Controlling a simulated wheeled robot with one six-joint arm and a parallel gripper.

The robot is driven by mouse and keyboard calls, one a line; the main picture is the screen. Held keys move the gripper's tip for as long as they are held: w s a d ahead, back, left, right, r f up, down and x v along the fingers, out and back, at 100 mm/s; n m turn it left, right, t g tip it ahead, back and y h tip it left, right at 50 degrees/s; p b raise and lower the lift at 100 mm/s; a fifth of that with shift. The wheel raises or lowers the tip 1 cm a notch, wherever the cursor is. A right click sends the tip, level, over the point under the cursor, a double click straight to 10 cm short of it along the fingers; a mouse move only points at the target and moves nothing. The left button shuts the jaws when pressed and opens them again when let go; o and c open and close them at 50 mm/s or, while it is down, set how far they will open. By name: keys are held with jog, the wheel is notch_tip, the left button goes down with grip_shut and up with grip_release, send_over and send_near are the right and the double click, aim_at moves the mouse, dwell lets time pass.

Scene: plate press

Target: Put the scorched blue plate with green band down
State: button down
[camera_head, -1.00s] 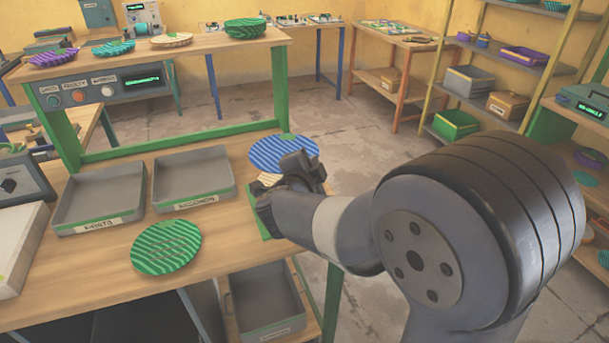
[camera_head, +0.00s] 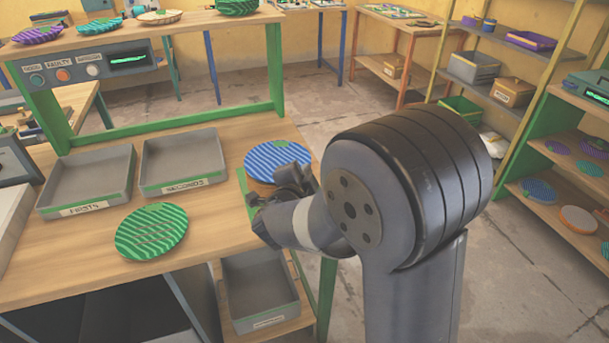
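The blue ribbed plate (camera_head: 276,160) is level at the right end of the wooden bench (camera_head: 75,250). A small green patch shows at its far rim; scorch marks cannot be made out. My gripper (camera_head: 288,182) is at the plate's near edge and appears shut on it, though the fingertips are mostly hidden. Whether the plate touches the bench cannot be told. A green striped plate (camera_head: 151,231) lies on the bench in front of two grey trays, labelled FIRSTS (camera_head: 88,178) and SECONDS (camera_head: 184,160).
A lower grey bin (camera_head: 261,290) stands under the bench's right end. A raised shelf behind holds several plates and a panel (camera_head: 85,70) with buttons. Shelving (camera_head: 500,85) stands at the right. Bare bench lies around the green plate.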

jog(key=shift+f, duration=0.2)
jog(key=shift+s+f+b, duration=0.2)
jog(key=shift+f+b, duration=0.35)
jog(key=shift+f, duration=0.1)
jog(key=c, duration=1.8)
grip_release()
jog(key=shift+o, duration=0.5)
jog(key=shift+w+r, duration=0.1)
jog(key=r+p+v, duration=0.1)
jog(key=v, duration=1.1)
jog(key=shift+r, duration=0.2)
jog(key=shift+w, duration=0.1)
